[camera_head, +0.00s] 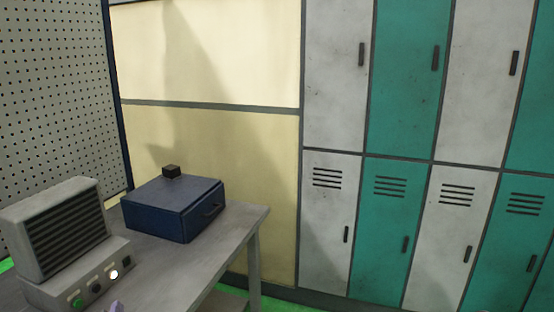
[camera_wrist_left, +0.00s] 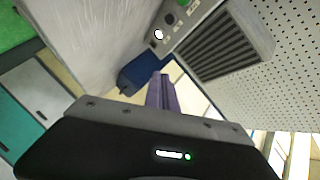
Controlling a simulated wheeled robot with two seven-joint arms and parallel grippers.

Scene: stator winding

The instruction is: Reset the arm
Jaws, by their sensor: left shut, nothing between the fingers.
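My left gripper shows in the left wrist view (camera_wrist_left: 162,92) as narrow purple fingers close together, with nothing between them. In the head view only a small purple tip (camera_head: 116,307) shows at the bottom edge, in front of the grey machine's button panel. The rest of my left arm is out of the head view. My right gripper is in neither view.
A grey table (camera_head: 185,275) carries a vented grey machine (camera_head: 60,235) with buttons and a dark blue box (camera_head: 175,207) with a small black block (camera_head: 171,171) on top. A perforated panel (camera_head: 60,90) stands behind. Grey and teal lockers (camera_head: 400,80) line the right.

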